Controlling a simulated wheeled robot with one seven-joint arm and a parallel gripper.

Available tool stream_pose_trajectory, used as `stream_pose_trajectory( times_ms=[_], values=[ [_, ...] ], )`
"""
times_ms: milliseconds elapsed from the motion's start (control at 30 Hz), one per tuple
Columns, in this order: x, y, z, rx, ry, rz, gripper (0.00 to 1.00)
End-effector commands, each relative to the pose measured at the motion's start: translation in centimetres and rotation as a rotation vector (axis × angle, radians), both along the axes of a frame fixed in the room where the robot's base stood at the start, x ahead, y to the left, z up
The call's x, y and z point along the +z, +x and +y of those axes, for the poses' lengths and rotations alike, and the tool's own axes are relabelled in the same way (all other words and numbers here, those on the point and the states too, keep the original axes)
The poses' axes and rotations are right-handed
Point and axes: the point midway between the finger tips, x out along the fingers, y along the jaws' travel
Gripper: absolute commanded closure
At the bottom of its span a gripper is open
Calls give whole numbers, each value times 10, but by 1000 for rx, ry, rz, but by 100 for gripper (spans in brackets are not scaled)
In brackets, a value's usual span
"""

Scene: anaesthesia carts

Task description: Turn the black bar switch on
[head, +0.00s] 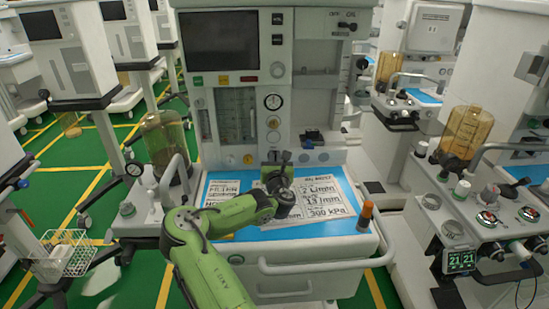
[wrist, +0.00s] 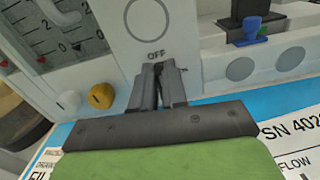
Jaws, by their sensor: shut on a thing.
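My gripper (head: 280,157) is at the lower front panel of the central anaesthesia machine (head: 235,100). In the wrist view my gripper (wrist: 158,76) has its dark fingers close together, just below the printed OFF label (wrist: 157,54). The fingers are shut on the black bar switch (wrist: 159,67), a small dark part between their tips. The fingers hide most of the switch, so its exact angle is hard to tell. In the head view my wrist and gripper cover it.
A yellow knob (wrist: 101,95) and a white knob (wrist: 68,101) sit left of the fingers. A blue and black fitting (wrist: 250,28) is to the right.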

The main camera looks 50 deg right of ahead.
Motion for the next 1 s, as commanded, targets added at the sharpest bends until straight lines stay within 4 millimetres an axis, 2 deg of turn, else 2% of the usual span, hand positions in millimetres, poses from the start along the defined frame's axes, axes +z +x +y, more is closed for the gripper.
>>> stream_pose_trajectory(
  times_ms=[1000],
  values=[
    [-7,-11,-10,-1,554,-630,100]
  ],
)
